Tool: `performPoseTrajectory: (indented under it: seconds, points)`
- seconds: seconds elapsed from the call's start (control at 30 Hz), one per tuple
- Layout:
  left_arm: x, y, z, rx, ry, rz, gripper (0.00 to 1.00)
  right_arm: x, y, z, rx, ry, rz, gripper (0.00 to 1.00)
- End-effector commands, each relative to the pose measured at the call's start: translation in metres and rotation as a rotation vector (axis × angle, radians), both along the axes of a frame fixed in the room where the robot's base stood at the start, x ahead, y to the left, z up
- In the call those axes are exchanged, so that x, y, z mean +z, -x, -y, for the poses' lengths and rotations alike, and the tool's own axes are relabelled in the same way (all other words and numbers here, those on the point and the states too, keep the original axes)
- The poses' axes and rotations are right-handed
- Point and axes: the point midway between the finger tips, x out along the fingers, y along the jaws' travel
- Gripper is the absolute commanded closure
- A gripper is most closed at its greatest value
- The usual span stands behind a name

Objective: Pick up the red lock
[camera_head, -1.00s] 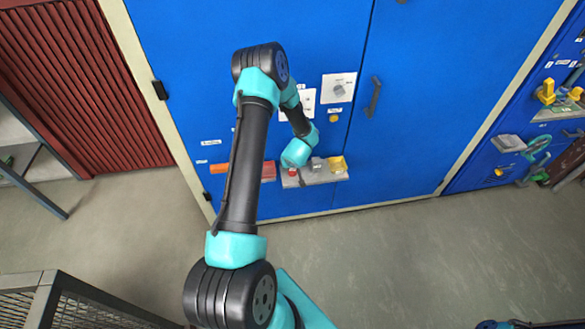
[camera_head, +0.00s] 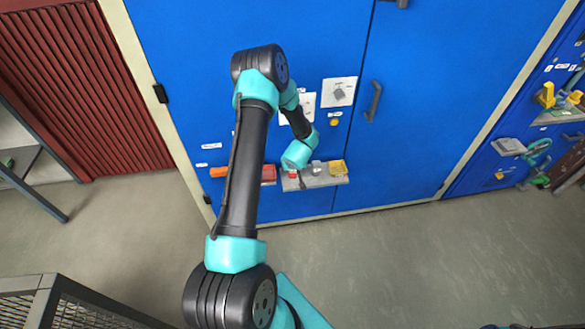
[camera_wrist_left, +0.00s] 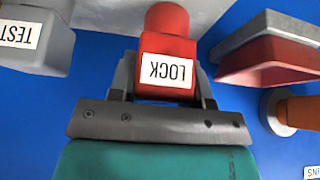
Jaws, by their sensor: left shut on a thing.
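The red lock (camera_wrist_left: 166,60), a red block with a rounded end and a white LOCK label, is in the middle of the left wrist view. My left gripper (camera_wrist_left: 163,82) is shut on it, one finger at each side. In the head view the lock (camera_head: 292,175) is a small red patch by the small grey shelf (camera_head: 318,182) on the blue cabinet. The wrist hides the gripper's fingers there. Whether the lock still touches the shelf is hard to tell. My right gripper is not in view.
A grey TEST block (camera_wrist_left: 35,38) sits beside the lock, with a yellow piece (camera_head: 337,166) farther right on the shelf. On the other side are a red-and-grey holder (camera_wrist_left: 265,55) and an orange handle (camera_head: 218,172). A door handle (camera_head: 374,101) sticks out above.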

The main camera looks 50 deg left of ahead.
Motion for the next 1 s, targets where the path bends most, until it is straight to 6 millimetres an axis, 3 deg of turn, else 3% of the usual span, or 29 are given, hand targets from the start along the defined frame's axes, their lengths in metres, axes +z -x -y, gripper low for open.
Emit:
performPoseTrajectory:
  seconds: [0.27,1.0]
  points:
    - [0.03,0.0,0.0,0.0,-0.001,0.002,0.81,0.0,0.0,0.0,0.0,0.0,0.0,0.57]
    - [0.041,0.096,0.111,-0.003,0.001,-0.003,0.81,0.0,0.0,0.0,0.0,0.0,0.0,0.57]
